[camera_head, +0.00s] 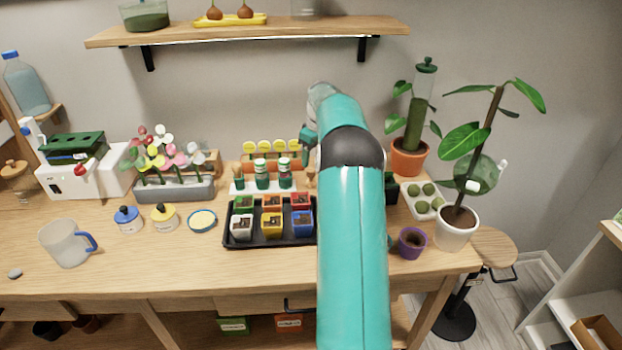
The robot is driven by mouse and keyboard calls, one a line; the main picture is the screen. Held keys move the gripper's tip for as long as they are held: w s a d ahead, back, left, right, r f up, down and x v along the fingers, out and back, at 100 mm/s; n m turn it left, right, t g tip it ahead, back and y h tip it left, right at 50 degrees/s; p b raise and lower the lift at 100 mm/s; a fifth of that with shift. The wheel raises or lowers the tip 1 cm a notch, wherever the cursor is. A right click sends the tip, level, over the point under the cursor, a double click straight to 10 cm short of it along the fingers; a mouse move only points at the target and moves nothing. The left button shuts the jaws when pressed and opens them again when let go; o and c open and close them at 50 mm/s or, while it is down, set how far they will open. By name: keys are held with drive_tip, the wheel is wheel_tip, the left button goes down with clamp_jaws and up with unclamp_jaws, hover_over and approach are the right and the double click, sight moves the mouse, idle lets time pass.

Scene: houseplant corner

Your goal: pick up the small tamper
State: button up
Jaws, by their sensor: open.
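A small light wooden piece (311,180) stands on the bench at the right end of the row of green-capped bottles. It may be the small tamper, but it is too small and too close to my arm to be sure. My gripper (307,156) points down just above it, over the back middle of the bench. It is open, with nothing seen between its fingers. My teal arm hides part of the gripper and the bench behind.
A black tray (232,240) of coloured pots lies in front of the bottles (261,174). A flower planter (175,190) and a mug (67,243) stand left. A purple pot (412,242) and potted plants (457,227) stand right. A shelf (330,30) hangs above.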

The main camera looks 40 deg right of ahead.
sight(311, 170)
drive_tip(key=f, duration=0.6)
drive_tip(key=w+f, duration=0.1)
drive_tip(key=f, duration=0.2)
drive_tip(key=shift+a, duration=0.2)
drive_tip(key=shift+r, duration=0.1)
drive_tip(key=c, duration=1.1)
